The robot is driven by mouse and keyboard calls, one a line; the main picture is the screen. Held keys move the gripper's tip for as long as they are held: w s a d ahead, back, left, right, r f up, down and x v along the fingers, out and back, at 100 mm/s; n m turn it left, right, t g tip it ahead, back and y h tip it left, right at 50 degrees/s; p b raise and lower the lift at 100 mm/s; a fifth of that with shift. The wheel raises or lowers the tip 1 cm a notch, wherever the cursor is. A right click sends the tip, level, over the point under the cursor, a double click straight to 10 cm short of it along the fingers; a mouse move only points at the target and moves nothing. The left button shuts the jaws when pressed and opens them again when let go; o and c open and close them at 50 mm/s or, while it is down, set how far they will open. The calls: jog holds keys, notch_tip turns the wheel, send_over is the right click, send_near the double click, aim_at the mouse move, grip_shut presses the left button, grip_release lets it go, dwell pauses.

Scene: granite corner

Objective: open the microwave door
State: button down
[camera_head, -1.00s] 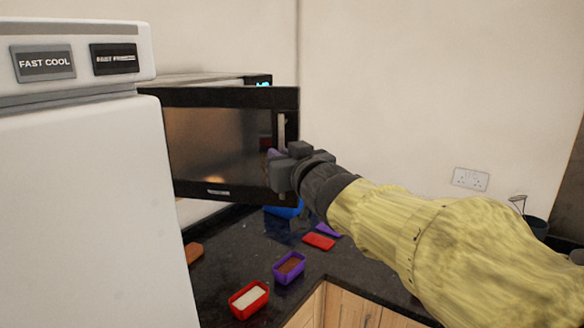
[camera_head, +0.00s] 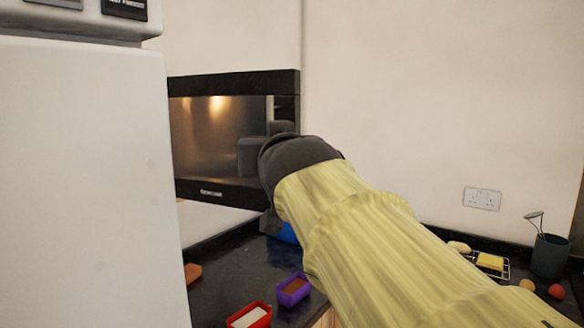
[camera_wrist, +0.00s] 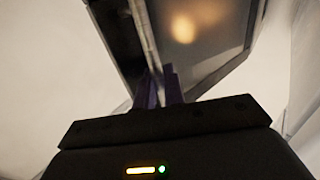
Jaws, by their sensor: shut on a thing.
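The microwave door (camera_head: 212,130) is a dark glass pane in a black frame, right of the white fridge in the head view. It hides the microwave body behind it, so the exact size of any door gap cannot be told. My gripper (camera_wrist: 158,88) has its purple fingers closed around the pale bar handle (camera_wrist: 144,36) in the wrist view. In the head view my dark wrist covers the fingers and most of the handle. The glass of the door also shows in the wrist view (camera_wrist: 192,28).
The white fridge (camera_head: 85,180) stands close on the left. Red (camera_head: 248,317) and purple (camera_head: 293,290) tubs sit on the dark counter (camera_head: 235,275) below. A blue thing (camera_head: 287,233) is partly hidden by my arm. A wire rack (camera_head: 490,264) and dark pot (camera_head: 550,257) stand at right.

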jog(key=shift+s+a+h+b, duration=0.35)
jog(key=shift+s+b, duration=0.2)
jog(key=shift+b, duration=0.4)
jog(key=shift+r, duration=0.15)
jog(key=c, duration=1.6)
grip_release()
jog(key=shift+a, duration=0.1)
jog(key=shift+f, duration=0.2)
